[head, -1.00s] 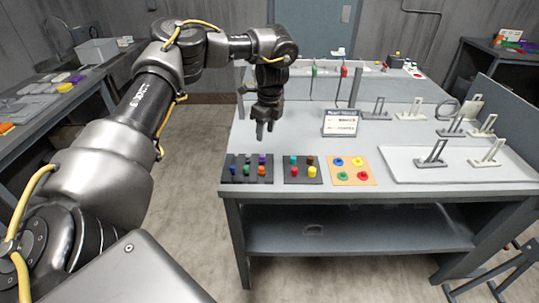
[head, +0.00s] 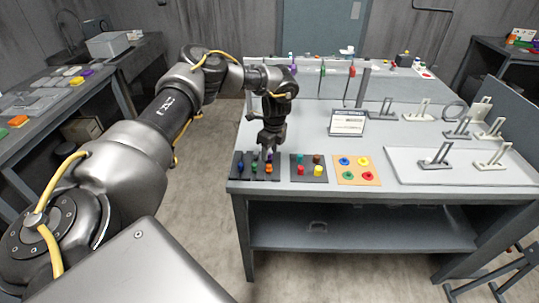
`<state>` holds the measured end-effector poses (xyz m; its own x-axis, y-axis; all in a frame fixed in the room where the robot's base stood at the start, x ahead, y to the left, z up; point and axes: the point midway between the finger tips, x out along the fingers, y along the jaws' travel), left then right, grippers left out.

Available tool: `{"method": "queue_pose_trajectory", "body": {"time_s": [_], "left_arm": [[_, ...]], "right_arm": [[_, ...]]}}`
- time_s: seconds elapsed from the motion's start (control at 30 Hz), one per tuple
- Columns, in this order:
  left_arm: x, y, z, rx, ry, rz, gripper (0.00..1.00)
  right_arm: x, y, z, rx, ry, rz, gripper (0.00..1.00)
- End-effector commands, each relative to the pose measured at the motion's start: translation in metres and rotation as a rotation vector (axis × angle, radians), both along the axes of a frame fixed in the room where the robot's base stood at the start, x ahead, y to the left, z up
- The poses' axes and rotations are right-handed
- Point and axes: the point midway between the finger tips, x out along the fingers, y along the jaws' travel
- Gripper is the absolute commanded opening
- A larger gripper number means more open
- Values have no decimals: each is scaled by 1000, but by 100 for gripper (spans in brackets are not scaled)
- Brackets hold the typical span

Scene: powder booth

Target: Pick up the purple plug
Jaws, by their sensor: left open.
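The purple plug (head: 269,157) stands in the back right part of a dark tray (head: 236,177) at the front left of the grey table. It is small and partly hidden by my left gripper (head: 267,154). That gripper points down, open, with its fingertips low at the purple plug. I cannot tell whether the fingers touch it. Blue, green and orange plugs (head: 268,169) stand close by in the same tray. My right gripper is not in view.
A second dark tray (head: 309,175) with several coloured plugs and a tan board (head: 357,177) with coloured rings lie to the right. A small sign (head: 347,122) stands behind. A pale tray (head: 410,175) with upright stands is at the right.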

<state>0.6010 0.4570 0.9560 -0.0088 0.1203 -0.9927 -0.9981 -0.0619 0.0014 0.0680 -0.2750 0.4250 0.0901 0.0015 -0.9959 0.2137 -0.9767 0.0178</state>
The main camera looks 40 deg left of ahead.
Motion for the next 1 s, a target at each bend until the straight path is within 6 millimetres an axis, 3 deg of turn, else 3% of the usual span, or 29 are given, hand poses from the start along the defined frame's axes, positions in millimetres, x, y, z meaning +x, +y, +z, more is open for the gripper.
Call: {"method": "queue_pose_trajectory", "body": {"time_s": [0.3,0.67,1.0], "left_arm": [[0,0,-8,-1,0,0,44],[0,0,-7,-1,0,0,0],[0,1,-7,-1,0,0,0]], "right_arm": [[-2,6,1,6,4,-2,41],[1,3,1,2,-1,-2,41],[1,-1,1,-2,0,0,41]]}}
